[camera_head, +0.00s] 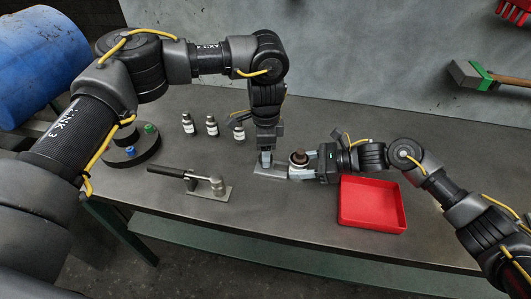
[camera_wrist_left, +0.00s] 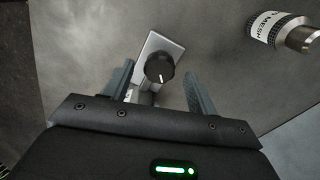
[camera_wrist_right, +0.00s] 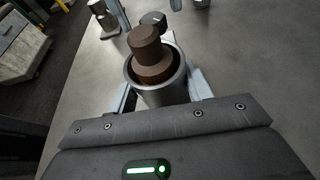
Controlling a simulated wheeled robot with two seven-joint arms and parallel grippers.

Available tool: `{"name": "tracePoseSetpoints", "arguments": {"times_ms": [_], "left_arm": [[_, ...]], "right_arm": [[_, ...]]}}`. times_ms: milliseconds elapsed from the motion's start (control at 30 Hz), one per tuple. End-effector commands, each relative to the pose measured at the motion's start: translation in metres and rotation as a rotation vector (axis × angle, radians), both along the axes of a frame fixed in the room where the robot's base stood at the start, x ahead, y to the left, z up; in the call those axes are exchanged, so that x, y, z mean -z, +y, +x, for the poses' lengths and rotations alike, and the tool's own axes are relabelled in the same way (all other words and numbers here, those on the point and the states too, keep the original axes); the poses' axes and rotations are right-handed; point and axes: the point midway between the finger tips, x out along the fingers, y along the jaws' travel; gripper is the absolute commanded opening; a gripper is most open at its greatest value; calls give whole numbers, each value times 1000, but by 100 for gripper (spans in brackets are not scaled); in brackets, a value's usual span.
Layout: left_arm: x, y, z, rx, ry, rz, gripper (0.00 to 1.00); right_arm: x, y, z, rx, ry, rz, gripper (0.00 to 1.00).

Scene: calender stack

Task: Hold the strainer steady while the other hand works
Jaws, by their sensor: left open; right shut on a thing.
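The strainer, a grey metal cylinder (camera_wrist_right: 157,92) with a stepped brown plug (camera_wrist_right: 147,50) in its top, stands upright. In the head view its brown top (camera_head: 299,158) shows above my right gripper (camera_head: 301,173), which is shut on the cylinder from the right. My left gripper (camera_head: 266,160) points down just left of it, with open fingers (camera_wrist_left: 160,88) on either side of a black knob (camera_wrist_left: 160,65) with a white mark. The knob is on a small grey metal plate (camera_wrist_left: 172,46). I cannot tell whether the fingers touch the knob.
A red tray (camera_head: 346,215) lies right of the strainer. A black-handled metal fixture (camera_head: 214,187) is at front left. Several small labelled bottles (camera_head: 212,125) stand behind it; one bottle (camera_wrist_left: 265,32) is near my left gripper. A round dark holder (camera_head: 131,155) stands far left.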

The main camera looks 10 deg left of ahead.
Motion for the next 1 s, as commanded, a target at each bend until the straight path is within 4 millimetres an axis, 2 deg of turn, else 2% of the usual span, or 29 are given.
{"name": "tracePoseSetpoints", "arguments": {"times_ms": [33, 300, 500, 667, 1000], "left_arm": [[-12, 0, 1, 1, -5, 0, 58], [-68, 0, 1, -1, -5, 2, 58], [-94, 1, 1, -2, -3, 2, 58], [-102, 1, 0, -2, -1, 2, 58], [-102, 1, 0, -2, 0, 1, 58]], "right_arm": [[-1, 0, 0, 1, 0, 1, 14], [0, 0, 1, 1, 0, 1, 14], [0, 0, 0, 1, 0, 0, 14], [0, 0, 0, 1, 0, 0, 14], [0, 0, 0, 1, 0, 0, 14]]}}
